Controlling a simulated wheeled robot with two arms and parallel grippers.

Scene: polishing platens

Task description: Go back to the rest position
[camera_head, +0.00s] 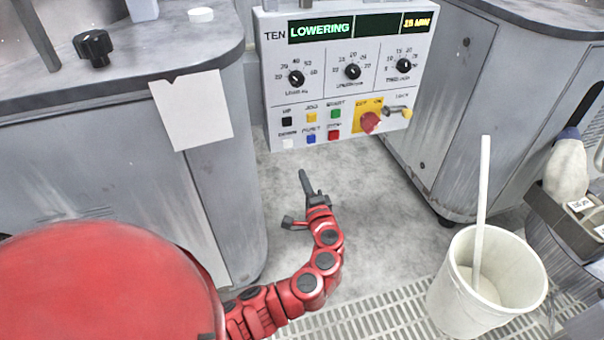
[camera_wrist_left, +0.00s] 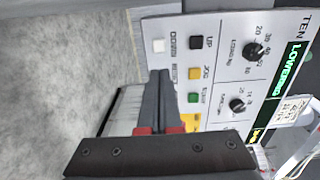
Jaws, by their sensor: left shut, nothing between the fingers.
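My left gripper (camera_head: 304,183) is at the end of my red arm, below and in front of the control panel (camera_head: 343,88) in the head view. Its fingers are shut and hold nothing, and they look apart from the panel. In the left wrist view the shut fingers (camera_wrist_left: 158,88) point toward the lower buttons of the panel (camera_wrist_left: 222,75), which appears turned sideways. The panel display reads "LOWERING" in green. My right gripper is not in view.
Grey machine cabinets stand left (camera_head: 110,185) and right (camera_head: 445,110), with bare floor between them. A white bucket (camera_head: 448,285) with a white stick (camera_head: 482,200) stands at lower right on a floor grating (camera_head: 375,318). A paper sheet (camera_head: 192,110) hangs on the left cabinet.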

